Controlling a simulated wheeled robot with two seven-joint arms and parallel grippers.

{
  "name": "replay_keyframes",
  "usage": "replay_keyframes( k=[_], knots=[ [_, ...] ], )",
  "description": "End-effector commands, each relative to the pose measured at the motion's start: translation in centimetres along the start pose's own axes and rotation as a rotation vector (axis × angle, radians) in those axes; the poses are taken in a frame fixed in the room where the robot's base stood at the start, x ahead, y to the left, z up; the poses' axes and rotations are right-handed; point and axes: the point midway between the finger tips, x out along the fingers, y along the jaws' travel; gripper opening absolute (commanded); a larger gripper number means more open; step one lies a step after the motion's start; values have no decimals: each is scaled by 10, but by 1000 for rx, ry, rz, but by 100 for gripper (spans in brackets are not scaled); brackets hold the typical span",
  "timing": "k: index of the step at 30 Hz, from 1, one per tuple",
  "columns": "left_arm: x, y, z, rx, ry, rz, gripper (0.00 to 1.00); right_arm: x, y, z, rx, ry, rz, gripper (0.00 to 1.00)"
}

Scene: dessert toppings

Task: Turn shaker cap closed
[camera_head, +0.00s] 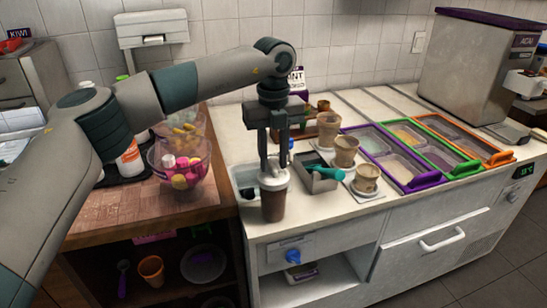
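The shaker (272,205) is a brown cup standing upright near the front left edge of the white counter. Its pale cap (273,180) sits on top. My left gripper (273,162) points straight down over the shaker, with its fingers apart and their tips at the top of the cap. I cannot tell whether the fingers press on the cap or stand loosely around it. Part of the cap's top is hidden by the fingers. My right gripper is not in view.
Right of the shaker are a grey metal bin (318,183) with a teal-handled tool (325,173) and several brown cups (366,180). Purple, green and orange framed topping trays (415,180) lie farther right. A glass bowl (192,172) of colourful pieces stands on the wooden counter at left.

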Motion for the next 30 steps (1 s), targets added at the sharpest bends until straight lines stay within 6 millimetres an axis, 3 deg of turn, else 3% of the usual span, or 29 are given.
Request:
replay_keyframes(
  k=[12, 16, 30],
  knots=[
    [6, 0, 0, 0, -1, 0, 28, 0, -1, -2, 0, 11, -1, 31],
    [6, 0, 0, 0, -1, 0, 0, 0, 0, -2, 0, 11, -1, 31],
    [6, 0, 0, 43, 0, 0, 0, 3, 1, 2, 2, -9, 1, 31]
  ],
)
